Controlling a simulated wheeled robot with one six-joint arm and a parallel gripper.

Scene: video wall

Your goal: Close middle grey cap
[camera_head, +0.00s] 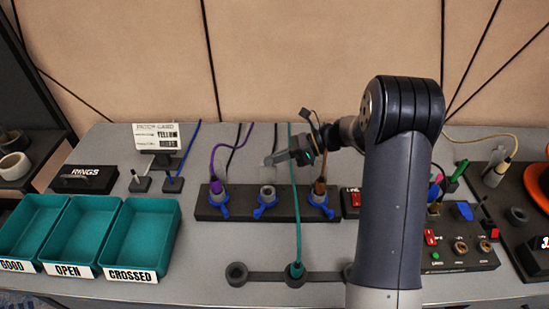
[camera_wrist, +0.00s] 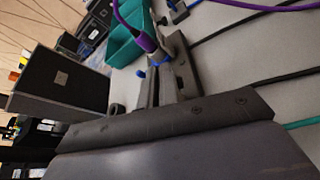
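A dark block (camera_head: 238,212) with three sockets lies mid-table in the head view. Its middle socket (camera_head: 267,191) is grey and round, has a blue lever (camera_head: 265,207) below it, and holds no cable. I cannot tell whether its grey cap is open. The left socket holds a purple-cabled plug (camera_head: 218,192); it also shows in the wrist view (camera_wrist: 146,42). The right socket holds a brown-cabled plug (camera_head: 319,188). My gripper (camera_head: 272,160) is above and behind the block, near the middle socket and apart from it. Its finger opening is unclear.
Teal trays (camera_head: 152,202) stand at the left, beside a black rings box (camera_head: 86,179). A low bar with a teal cable (camera_head: 297,230) lies in front of the block. A control panel (camera_head: 462,258) stands at the right. My arm hides part of the table.

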